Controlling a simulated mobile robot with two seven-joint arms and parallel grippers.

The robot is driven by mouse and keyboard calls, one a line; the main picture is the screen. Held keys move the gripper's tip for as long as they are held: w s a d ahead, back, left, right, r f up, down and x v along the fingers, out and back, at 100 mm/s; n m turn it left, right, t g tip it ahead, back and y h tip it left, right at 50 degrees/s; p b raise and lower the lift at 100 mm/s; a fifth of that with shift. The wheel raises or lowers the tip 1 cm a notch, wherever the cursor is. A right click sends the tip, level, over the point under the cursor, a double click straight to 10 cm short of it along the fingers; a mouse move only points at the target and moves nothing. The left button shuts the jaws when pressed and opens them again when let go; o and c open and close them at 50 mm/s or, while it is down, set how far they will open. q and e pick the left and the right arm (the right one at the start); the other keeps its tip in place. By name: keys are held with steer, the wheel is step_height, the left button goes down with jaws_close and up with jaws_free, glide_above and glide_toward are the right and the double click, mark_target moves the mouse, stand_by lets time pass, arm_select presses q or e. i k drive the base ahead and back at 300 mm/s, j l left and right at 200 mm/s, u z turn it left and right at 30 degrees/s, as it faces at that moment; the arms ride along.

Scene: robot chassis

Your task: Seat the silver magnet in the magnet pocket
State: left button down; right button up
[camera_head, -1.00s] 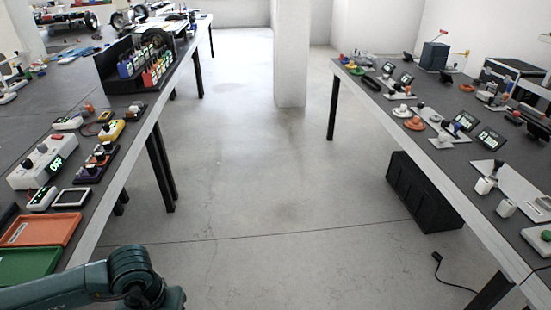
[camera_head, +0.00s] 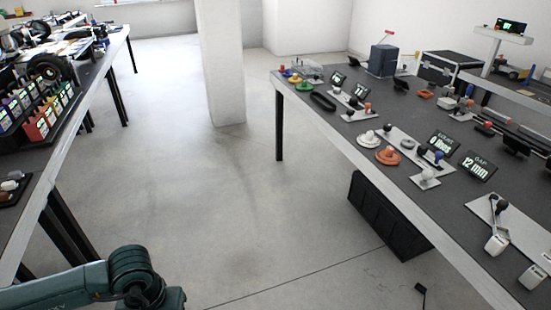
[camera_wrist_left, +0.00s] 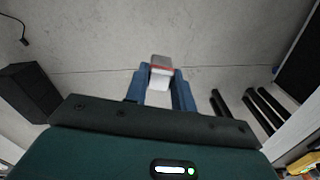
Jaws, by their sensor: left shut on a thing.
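My left gripper (camera_wrist_left: 160,76) shows in the left wrist view, its two blue fingers shut on the silver magnet (camera_wrist_left: 160,61). The magnet is a small grey block with a red band near the fingertips; its lower part lies between the fingers. It is held over open floor, away from both tables. In the head view only my left arm shows at the bottom left; the gripper and magnet are out of that view. I cannot pick out the magnet pocket for certain. My right gripper is in neither view.
A long dark table (camera_head: 300,92) on the right bears knobs, plates and a display reading 12 mm (camera_head: 478,166). A black crate (camera_head: 388,218) stands beneath it. Another table with a rack of coloured cards (camera_head: 40,122) is on the left. A white pillar (camera_head: 222,65) stands behind clear floor.

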mark_target(500, 205)
steer(key=i+z, duration=0.3)
steer(key=i, duration=1.1)
steer(key=i+j+z, duration=0.1)
steer(key=i+z, duration=0.35)
steer(key=i+j+z, duration=0.2)
steer(key=z, duration=1.8)
